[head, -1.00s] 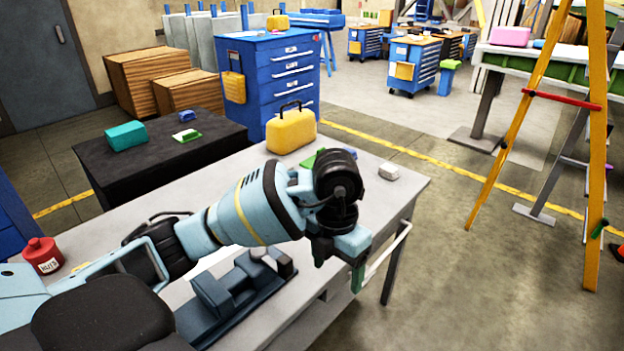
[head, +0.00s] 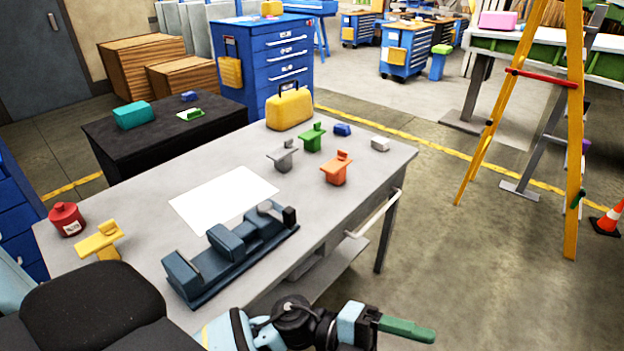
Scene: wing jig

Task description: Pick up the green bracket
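The green bracket (head: 312,139) stands on the grey worktable (head: 140,205) near its far end, in front of the yellow toolbox. It is upright and clear of other things, between a grey bracket (head: 282,156) and a blue block (head: 342,130). An arm, which I take to be my left, shows along the bottom edge. My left gripper (head: 408,329) is off the table's near side, far from the green bracket, its green finger pointing right. Only one finger shows clearly, so its opening cannot be judged. My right gripper is not in view.
An orange bracket (head: 336,169) stands nearer than the green one. A dark blue jig (head: 228,258), a white sheet (head: 222,196), a yellow bracket (head: 99,240) and a red pot (head: 66,219) are on the table. The yellow toolbox (head: 289,109) stands at the far edge.

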